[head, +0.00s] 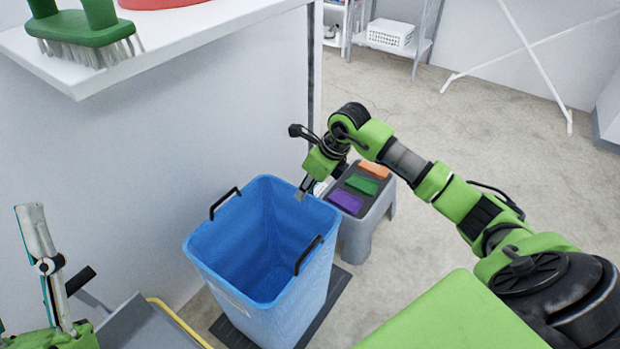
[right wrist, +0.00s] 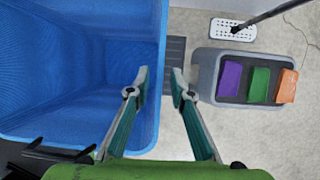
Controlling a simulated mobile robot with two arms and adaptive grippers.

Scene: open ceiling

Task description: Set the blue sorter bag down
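The blue sorter bag (head: 318,285) stands upright and empty on a dark slatted mat (head: 226,333), with a black handle on each of two opposite sides. My right gripper (head: 301,192) is open and empty at the bag's far right rim. In the right wrist view, the gripper (right wrist: 159,76) has its fingers apart at the bag's edge, one over the bag (right wrist: 60,70) and one just outside it; contact cannot be told. My left gripper (head: 30,208) is at the left edge, seen side-on and away from the bag; its opening cannot be told.
A grey stool (head: 365,230) with purple, green and orange blocks stands close to the bag's right. A white counter (head: 190,30) with a green brush (head: 85,30) overhangs at upper left. A rack (head: 420,45) stands behind.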

